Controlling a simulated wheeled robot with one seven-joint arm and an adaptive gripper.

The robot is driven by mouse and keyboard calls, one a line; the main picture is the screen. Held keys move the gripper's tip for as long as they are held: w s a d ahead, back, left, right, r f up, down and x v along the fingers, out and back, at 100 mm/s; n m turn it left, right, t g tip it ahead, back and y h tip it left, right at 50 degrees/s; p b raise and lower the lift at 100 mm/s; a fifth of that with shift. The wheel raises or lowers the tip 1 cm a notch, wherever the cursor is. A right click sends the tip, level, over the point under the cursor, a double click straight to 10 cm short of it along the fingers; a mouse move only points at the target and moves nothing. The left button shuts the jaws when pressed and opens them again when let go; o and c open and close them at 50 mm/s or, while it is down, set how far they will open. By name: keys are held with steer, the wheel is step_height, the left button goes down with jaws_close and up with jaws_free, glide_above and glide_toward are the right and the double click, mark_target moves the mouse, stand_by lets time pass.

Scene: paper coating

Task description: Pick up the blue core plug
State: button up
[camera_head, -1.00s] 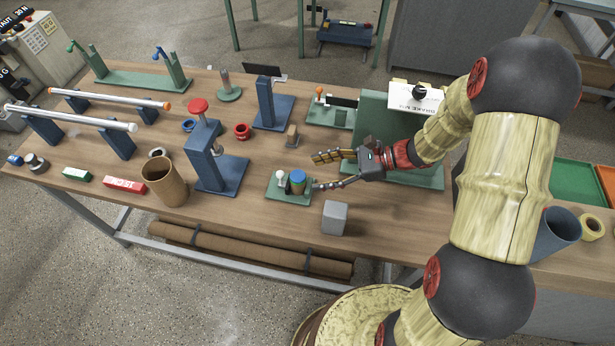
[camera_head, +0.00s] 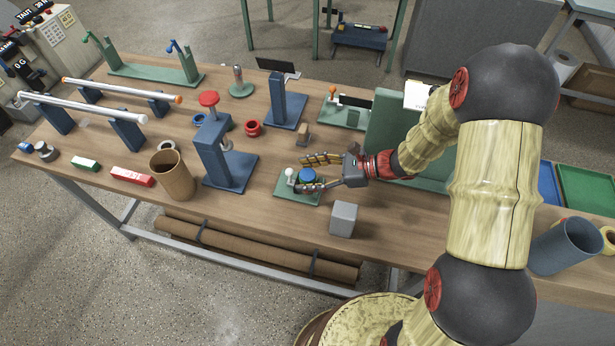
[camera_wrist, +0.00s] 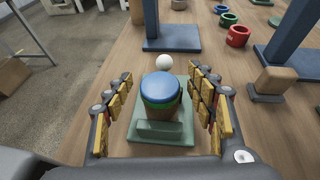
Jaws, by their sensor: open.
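The blue core plug (camera_head: 308,176) sits upright on a small green stand (camera_head: 283,192) near the table's front edge. In the wrist view it is a round blue top (camera_wrist: 161,88) with a green band and a brownish body below. A white ball knob (camera_wrist: 163,61) stands on the same stand, just beyond it. My gripper (camera_head: 303,174) is open, with one finger on each side of the plug. In the wrist view both fingers (camera_wrist: 160,76) show a gap to the plug. The near finger hides part of the plug in the head view.
A grey block (camera_head: 343,219) stands close in front of my gripper. A blue press stand (camera_head: 214,155) with a red knob is to the left. A small brown-topped block (camera_head: 303,135) stands behind. A green upright panel (camera_head: 391,125) is behind my forearm. Bare table lies between these.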

steer(key=shift+c, duration=0.7)
steer(key=c, duration=0.7)
steer(key=shift+c, duration=0.4)
steer(key=shift+r, duration=0.1)
